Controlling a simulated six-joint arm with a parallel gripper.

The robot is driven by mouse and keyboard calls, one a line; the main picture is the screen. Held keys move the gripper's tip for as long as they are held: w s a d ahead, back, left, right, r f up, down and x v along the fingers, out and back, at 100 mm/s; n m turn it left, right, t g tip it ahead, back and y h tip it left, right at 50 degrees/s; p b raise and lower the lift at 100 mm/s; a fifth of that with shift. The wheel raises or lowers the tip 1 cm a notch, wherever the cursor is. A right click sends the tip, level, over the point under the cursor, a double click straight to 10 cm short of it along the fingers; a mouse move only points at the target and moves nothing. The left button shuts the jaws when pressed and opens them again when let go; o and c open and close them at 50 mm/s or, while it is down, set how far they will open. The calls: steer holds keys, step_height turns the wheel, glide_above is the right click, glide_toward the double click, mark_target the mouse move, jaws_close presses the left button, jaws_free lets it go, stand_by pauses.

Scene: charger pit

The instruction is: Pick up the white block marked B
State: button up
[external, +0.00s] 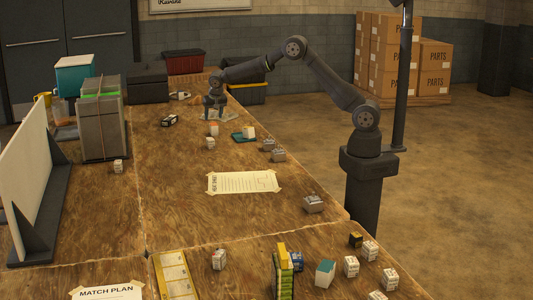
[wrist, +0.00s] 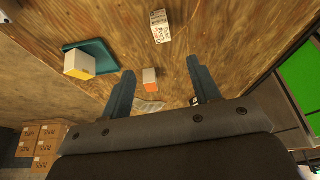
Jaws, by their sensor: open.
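Several small white blocks are in view, but I cannot read a letter B on any of them. One white block with dark print (wrist: 160,26) lies on the wood in the wrist view; it seems to be the white block (external: 210,143) in front of my gripper in the external view. A white block with an orange face (wrist: 149,80) shows between my fingers in the wrist view, and in the external view (external: 214,130) it is just in front of my gripper (external: 215,115). My gripper (wrist: 160,68) is open and empty, pointing down over the far part of the table.
A teal tray (wrist: 98,49) bears a white and yellow block (wrist: 80,64). Grey blocks (external: 278,155) lie near the table's right edge. A grey bin stack (external: 101,130) stands left. A taped paper (external: 242,183) lies mid-table, with bare wood around it.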

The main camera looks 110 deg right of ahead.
glide_toward(210, 139)
steer(key=x, duration=0.5)
steer(key=shift+s+d, duration=0.1)
steer(key=shift+s, duration=0.2)
steer(key=shift+x, duration=3.1)
steer(key=shift+w+d, duration=0.1)
steer(key=shift+w, duration=0.05)
steer(key=shift+c, duration=0.5)
steer(key=c, duration=1)
